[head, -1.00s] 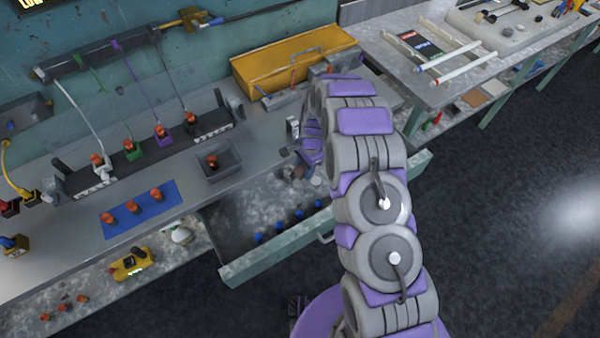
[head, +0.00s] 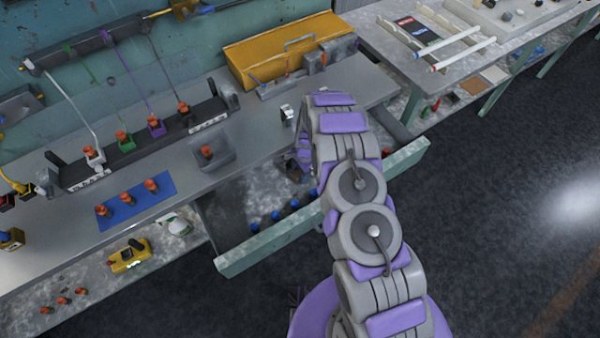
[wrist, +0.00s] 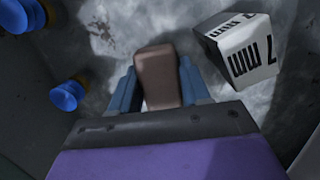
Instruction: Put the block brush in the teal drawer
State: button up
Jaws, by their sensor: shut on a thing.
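The teal drawer (head: 322,208) is pulled out below the bench in the head view. My gripper (wrist: 157,84) is shut on the block brush (wrist: 157,66), a brown block between its blue fingers in the wrist view. The drawer's grey, stained floor fills the background there, so the brush is over or inside the drawer. I cannot tell whether it touches the floor. In the head view my arm reaches down into the drawer, and the brush is hidden or too small to make out.
A white block marked "7 mm" (wrist: 243,50) lies to the right of the brush in the wrist view. Blue knobs (wrist: 68,95) are at the left, also along the drawer front in the head view (head: 275,215). The bench edge overhangs the drawer's back.

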jog(key=shift+a, duration=0.1)
jog(key=o, duration=0.6)
jog(key=shift+a, duration=0.1)
jog(key=shift+o, duration=0.7)
jog(key=shift+a, duration=0.2)
